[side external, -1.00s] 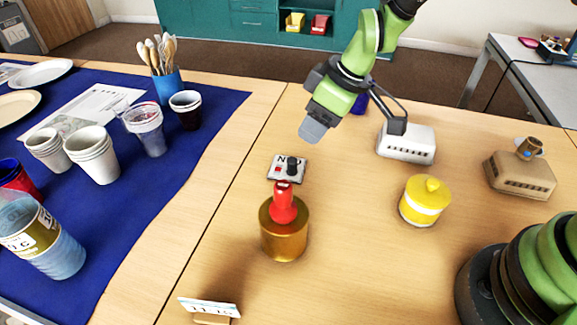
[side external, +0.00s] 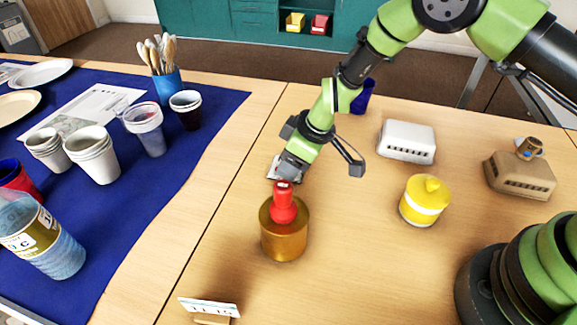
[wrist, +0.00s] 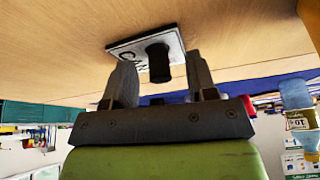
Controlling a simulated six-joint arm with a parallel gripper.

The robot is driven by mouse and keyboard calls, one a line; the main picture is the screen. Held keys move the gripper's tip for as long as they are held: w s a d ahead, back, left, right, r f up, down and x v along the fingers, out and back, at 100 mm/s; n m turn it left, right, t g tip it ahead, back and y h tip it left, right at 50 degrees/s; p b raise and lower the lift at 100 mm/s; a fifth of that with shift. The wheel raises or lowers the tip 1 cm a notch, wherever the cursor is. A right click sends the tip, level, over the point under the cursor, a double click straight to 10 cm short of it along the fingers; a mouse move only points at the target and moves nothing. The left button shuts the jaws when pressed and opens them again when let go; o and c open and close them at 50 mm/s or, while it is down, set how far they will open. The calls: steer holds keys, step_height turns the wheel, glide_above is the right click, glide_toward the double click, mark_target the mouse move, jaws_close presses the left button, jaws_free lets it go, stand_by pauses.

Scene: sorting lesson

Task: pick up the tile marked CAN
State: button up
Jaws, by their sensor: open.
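The tile (wrist: 122,50) is a small pale plate with a dark upright knob (wrist: 158,62). In the wrist view some dark letters show beside the knob, starting with what looks like a C; the knob hides part of the word. In the side view only the tile's left edge (side external: 272,168) shows behind my gripper. My gripper (side external: 288,168) is low over the tile, tilted. In the wrist view my gripper (wrist: 160,66) is open, its two fingers on either side of the knob with gaps visible. I cannot tell how far down the fingers reach along the knob.
A gold cylinder (side external: 284,238) with a red knob (side external: 284,205) stands close in front of my gripper. A yellow lidded pot (side external: 424,202), white box (side external: 407,142) and brown box (side external: 520,175) stand to the right. A blue vase (side external: 363,97) is behind. Bare table lies between.

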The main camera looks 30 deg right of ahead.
steer(key=shift+c, duration=0.2)
jaws_close()
steer(key=shift+r, duration=0.1)
